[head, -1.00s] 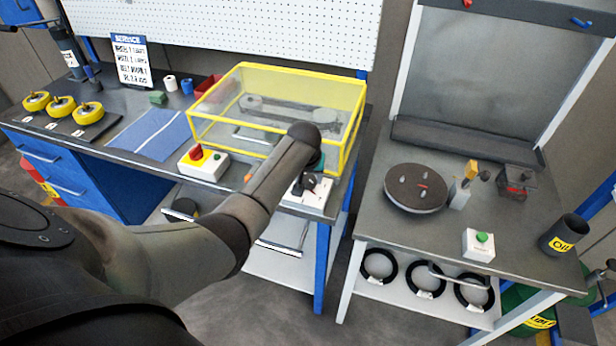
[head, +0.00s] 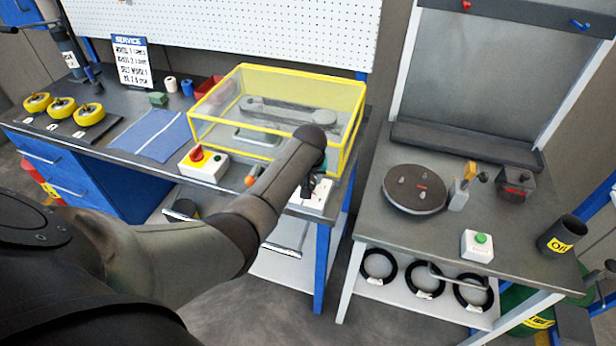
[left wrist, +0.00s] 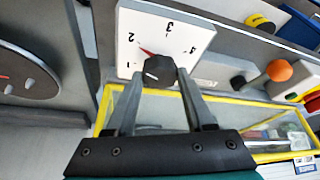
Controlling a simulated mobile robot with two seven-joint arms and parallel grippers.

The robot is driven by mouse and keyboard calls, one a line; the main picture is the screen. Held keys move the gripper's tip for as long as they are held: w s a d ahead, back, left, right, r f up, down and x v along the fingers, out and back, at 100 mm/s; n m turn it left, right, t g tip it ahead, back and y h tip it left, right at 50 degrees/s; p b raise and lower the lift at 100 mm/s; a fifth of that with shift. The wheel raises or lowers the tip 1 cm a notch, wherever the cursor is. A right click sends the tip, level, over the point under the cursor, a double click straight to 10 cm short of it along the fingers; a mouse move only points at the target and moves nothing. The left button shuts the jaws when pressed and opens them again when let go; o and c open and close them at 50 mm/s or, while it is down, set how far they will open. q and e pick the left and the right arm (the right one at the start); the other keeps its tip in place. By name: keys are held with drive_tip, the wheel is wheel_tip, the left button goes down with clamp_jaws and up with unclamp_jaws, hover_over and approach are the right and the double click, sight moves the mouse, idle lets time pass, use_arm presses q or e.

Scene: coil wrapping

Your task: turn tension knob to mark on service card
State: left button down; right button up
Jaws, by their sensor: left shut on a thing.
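The tension knob (left wrist: 158,69) is a black knob on a white dial plate (left wrist: 185,38) with printed numbers, in the left wrist view. A red pointer beside the knob points toward the 2. My left gripper (left wrist: 160,76) has its fingers on both sides of the knob and is shut on it. In the head view the left gripper (head: 308,187) is at the white dial box (head: 318,198) on the bench's front right corner; my arm partly hides it. The service card (head: 131,62) stands upright at the back left; its small lines are hard to read. My right gripper is not in view.
A yellow-framed clear guard (head: 243,132) stands just behind the dial. A box with a red knob (head: 204,163) and an orange knob (head: 251,174) are to its left. A second table (head: 440,240) with a round dark plate (head: 415,188) stands across a gap to the right.

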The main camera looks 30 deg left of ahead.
use_arm(q)
drive_tip(key=shift+d+n+g+y, duration=0.1)
drive_tip(key=shift+n+g+y, duration=0.25)
drive_tip(key=shift+n, duration=0.85)
drive_tip(key=n, duration=0.2)
drive_tip(key=shift+w+f+n+g+y, duration=0.1)
drive_tip(key=shift+w+n+g+y, duration=0.05)
drive_tip(key=shift+n+g+y, duration=0.25)
drive_tip(key=n+g+b, duration=0.1)
drive_tip(key=n+b, duration=0.1)
drive_tip(key=shift+n, duration=0.3)
drive_tip(key=shift+w+n+g+y+b, duration=0.1)
drive_tip(key=shift+n+g+y+b, duration=0.3)
drive_tip(key=shift+n+b, duration=1.15)
drive_tip(key=shift+c, duration=1.3)
unclamp_jaws()
